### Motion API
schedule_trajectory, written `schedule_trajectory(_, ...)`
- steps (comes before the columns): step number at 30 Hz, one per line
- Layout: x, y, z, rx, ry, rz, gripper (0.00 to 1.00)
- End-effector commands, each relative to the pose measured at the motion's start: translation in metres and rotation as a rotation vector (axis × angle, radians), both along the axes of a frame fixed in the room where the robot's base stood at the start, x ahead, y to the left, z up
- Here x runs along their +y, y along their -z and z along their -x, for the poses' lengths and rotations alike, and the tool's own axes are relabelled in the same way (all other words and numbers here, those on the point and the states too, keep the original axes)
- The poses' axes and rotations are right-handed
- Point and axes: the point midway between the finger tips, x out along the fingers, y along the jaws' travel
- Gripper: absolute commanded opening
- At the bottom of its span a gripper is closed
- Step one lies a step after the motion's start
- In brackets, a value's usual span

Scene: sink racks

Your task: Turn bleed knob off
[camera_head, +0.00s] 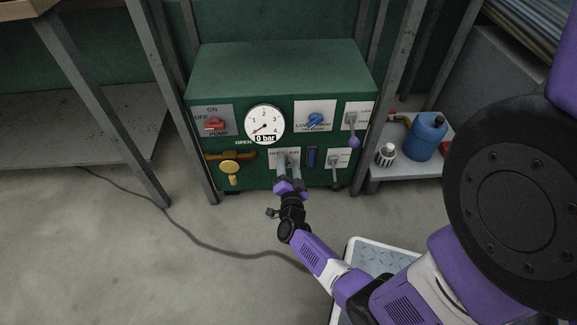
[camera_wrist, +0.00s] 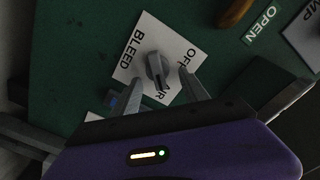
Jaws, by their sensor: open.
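The bleed knob (camera_wrist: 159,68) is a grey knob on a white plate marked BLEED, OFF and AIR on the front of the green panel box. In the wrist view its pointer end points toward the bottom of the picture. My gripper (camera_wrist: 162,78) is open, with one grey finger on each side of the knob's lower part and a visible gap on both sides. I cannot tell how far the fingertips are from the plate. In the head view my gripper (camera_head: 288,172) is in front of the bleed plate (camera_head: 277,154) and partly hides the knob.
The green box (camera_head: 280,68) also carries a red pump switch (camera_head: 215,124), a gauge (camera_head: 264,124) reading 0 bar, a yellow valve (camera_head: 230,167), a blue knob (camera_head: 315,120) and a purple-tipped lever (camera_head: 354,141). A blue container (camera_head: 426,138) stands on the right shelf. Rack posts flank the box.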

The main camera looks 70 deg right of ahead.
Motion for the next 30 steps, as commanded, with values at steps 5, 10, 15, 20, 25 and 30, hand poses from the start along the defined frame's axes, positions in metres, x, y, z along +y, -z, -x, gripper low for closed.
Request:
schedule_trajectory(5,-0.0001,-0.0001,-0.0001,0.0,-0.001,-0.001,0.52)
schedule_trajectory(10,0.0,-0.0001,-0.0001,0.0,0.0,0.0,0.27)
schedule_trajectory(15,0.0002,0.0001,0.0,0.0,0.0,0.0,0.0)
schedule_trajectory(20,0.0004,-0.0002,-0.0001,0.005,-0.001,0.001,0.0)
schedule_trajectory(25,0.0007,-0.0014,-0.0008,0.04,-0.001,0.016,0.0)
schedule_trajectory(30,0.0014,-0.0035,-0.002,0.123,-0.001,0.05,0.0)
